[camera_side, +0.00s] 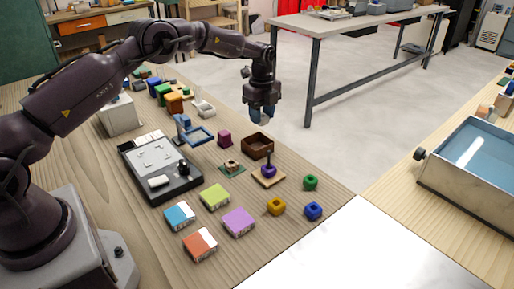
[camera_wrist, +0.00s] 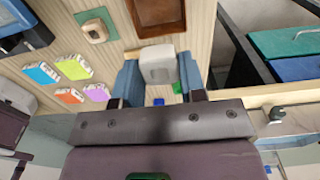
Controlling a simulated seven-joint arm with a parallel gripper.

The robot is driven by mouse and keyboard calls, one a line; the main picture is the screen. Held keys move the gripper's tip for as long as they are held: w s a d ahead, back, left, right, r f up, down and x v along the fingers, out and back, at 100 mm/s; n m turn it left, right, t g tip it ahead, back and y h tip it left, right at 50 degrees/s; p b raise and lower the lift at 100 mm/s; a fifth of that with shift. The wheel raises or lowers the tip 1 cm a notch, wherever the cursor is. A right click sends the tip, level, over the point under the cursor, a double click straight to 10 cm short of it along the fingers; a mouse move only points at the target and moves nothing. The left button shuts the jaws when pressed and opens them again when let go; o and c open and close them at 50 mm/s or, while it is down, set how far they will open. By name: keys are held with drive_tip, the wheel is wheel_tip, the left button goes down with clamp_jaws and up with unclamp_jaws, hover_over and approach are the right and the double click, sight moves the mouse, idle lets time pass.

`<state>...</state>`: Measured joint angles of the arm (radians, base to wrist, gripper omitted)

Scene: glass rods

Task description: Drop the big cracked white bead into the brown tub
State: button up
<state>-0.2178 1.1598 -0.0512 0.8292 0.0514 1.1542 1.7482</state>
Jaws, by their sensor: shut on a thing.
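My gripper (camera_side: 262,110) is raised above the far part of the wooden table, a little above and behind the brown tub. Its blue fingers (camera_wrist: 160,78) are shut on a white bead (camera_wrist: 158,63), a large rounded block, in the wrist view. The bead's far face shows, but I cannot make out a crack at this size. The brown tub (camera_side: 257,144) is a square, open box standing on the table. It also shows at the top of the wrist view (camera_wrist: 133,17), just beyond the bead and partly cut off by the frame edge.
A wooden base with a purple knobbed peg (camera_side: 268,175) stands in front of the tub. Green (camera_side: 310,182), yellow (camera_side: 276,206) and blue (camera_side: 313,211) beads lie nearer the right edge. A maroon block (camera_side: 224,138) and a blue frame (camera_side: 198,134) stand left of the tub.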

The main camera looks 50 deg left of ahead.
drive_tip(key=shift+f, duration=1.15)
drive_tip(key=o, duration=1)
drive_tip(key=shift+r, duration=0.1)
wheel_tip(320, 180, up, 13)
